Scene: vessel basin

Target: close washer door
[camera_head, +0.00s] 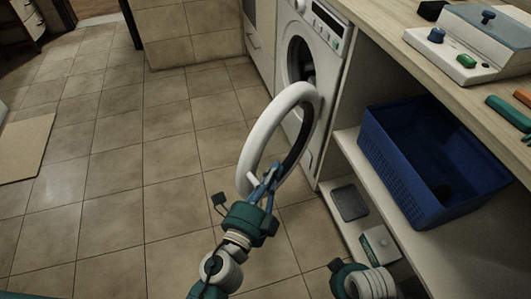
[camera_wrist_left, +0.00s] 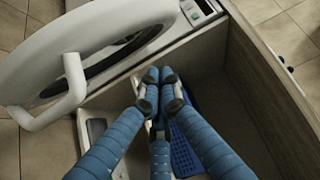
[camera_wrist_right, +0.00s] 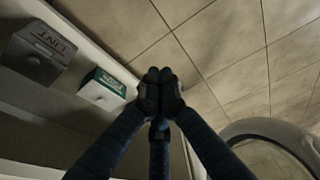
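The washer (camera_head: 328,45) is a white front-loader under the counter, with its round opening showing. Its white ring-shaped door (camera_head: 252,140) stands open, swung out into the room. The door also fills the upper left of the left wrist view (camera_wrist_left: 28,62), where its handle (camera_wrist_left: 75,85) is left of my fingers and apart from them. My left gripper (camera_head: 270,172) is at the door's lower part, its fingers together with nothing between them; whether they touch the door is unclear. My right gripper (camera_wrist_right: 159,78) has its fingertips together and empty; the door's rim (camera_wrist_right: 270,128) shows at lower right.
A blue basket (camera_head: 425,165) sits on the shelf right of the washer. Below it are a dark grey box (camera_head: 350,203) and a green-and-white box (camera_head: 380,243). The wooden counter (camera_head: 385,28) overhangs at the right.

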